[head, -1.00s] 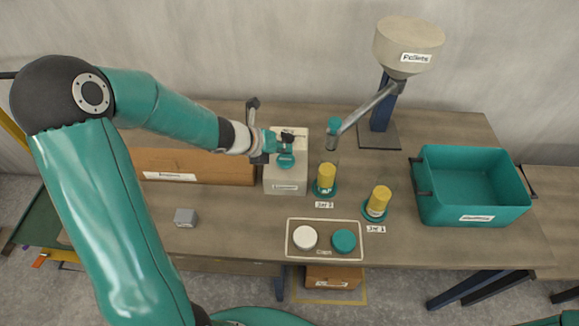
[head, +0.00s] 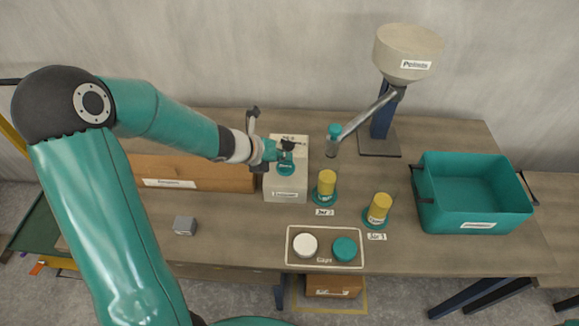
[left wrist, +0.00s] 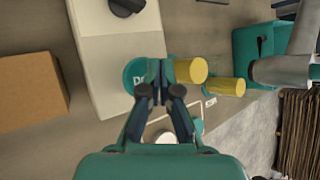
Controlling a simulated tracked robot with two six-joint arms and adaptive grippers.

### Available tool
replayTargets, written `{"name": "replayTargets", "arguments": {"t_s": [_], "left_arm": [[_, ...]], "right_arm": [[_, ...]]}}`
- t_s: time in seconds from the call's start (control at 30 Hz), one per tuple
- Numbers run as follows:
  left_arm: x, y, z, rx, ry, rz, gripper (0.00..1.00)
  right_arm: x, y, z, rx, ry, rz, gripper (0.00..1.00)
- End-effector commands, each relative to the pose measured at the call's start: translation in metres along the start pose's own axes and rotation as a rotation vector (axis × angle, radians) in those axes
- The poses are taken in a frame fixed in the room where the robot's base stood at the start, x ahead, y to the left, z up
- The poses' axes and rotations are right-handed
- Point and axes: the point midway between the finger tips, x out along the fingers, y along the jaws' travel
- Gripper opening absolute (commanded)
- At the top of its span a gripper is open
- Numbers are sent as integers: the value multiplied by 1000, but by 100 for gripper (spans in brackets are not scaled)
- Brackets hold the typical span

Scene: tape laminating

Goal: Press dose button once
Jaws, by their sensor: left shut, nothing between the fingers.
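The dose button is a round teal disc (head: 286,170) on top of a pale box (head: 286,188). In the left wrist view the button (left wrist: 132,76) shows part of its lettering, with the fingers overlapping its right edge. My left gripper (head: 288,157) is shut and empty, pointing down over the button. It also shows in the left wrist view (left wrist: 160,92). I cannot tell whether the fingertips touch the button. Its left side is clear in the wrist view; its far edge is hidden by the gripper in the head view. My right gripper is not in view.
Two jars with yellow contents, one yellow (head: 327,183) and one nearer (head: 379,208), stand right of the box. A pellet hopper (head: 408,52) with a chute stands behind. A lid tray (head: 325,262), grey block (head: 185,225), brown box (head: 190,172) and teal bin (head: 475,219) surround them.

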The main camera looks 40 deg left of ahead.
Motion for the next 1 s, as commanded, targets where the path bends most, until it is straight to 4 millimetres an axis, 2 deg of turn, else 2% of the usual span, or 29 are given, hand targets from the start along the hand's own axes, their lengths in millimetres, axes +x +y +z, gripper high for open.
{"name": "replayTargets", "arguments": {"t_s": [1.0], "left_arm": [[4,3,-5,1,1,-1,0]], "right_arm": [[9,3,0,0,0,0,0]]}}
